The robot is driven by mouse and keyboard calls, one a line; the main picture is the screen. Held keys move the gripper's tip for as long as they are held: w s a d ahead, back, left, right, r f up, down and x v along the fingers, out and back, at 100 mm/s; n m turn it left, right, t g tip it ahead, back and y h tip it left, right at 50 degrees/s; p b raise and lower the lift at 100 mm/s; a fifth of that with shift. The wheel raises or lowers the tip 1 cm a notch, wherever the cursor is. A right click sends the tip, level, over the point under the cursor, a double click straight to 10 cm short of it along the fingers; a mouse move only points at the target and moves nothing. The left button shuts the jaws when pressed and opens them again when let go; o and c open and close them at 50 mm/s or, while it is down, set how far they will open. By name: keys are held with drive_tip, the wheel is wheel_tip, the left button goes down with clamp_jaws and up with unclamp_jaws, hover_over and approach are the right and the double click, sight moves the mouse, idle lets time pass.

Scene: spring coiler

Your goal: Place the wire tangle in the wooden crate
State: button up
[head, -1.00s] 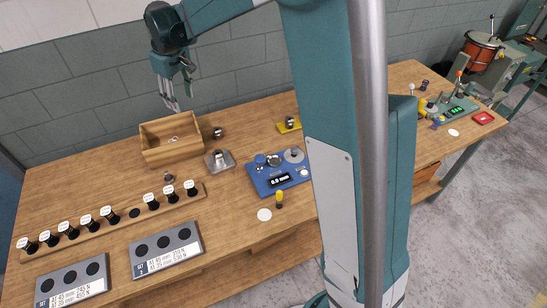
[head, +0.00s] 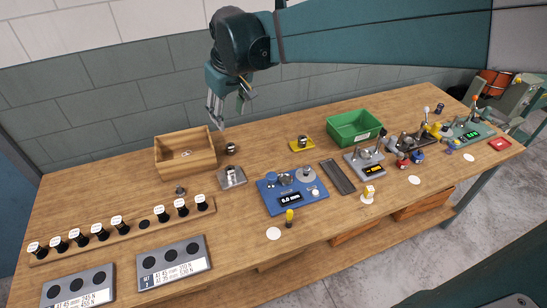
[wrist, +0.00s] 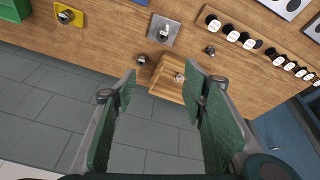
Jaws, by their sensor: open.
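The wooden crate (head: 170,168) stands at the back left of the bench; it also shows between my fingertips in the wrist view (wrist: 160,92). A small pale metallic item (head: 186,153) lies on the crate floor, also visible in the wrist view (wrist: 179,77); it may be the wire tangle, but it is too small to tell. My gripper (head: 216,108) is open and empty, raised above and slightly behind the crate's right side. In the wrist view its green finger pads (wrist: 163,82) are wide apart with nothing between them.
A dark round piece (head: 232,149) stands just right of the crate. A metal plate (head: 231,178) with a part, a blue scale device (head: 290,192), a yellow plate (head: 302,145) and a green bin (head: 354,127) are further right. A rack of black-and-white pots (head: 120,234) runs along the front left.

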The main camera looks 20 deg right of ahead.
drive_tip(key=s+d+f+m+t, duration=0.1)
drive_tip(key=s+d, duration=0.3)
drive_tip(key=s, duration=0.9)
drive_tip(key=s+d+f+m+t, duration=0.2)
drive_tip(key=s+d+f+m, duration=0.1)
drive_tip(key=s, duration=0.9)
drive_tip(key=shift+s+d+f, duration=0.35)
drive_tip(key=shift+f, duration=0.3)
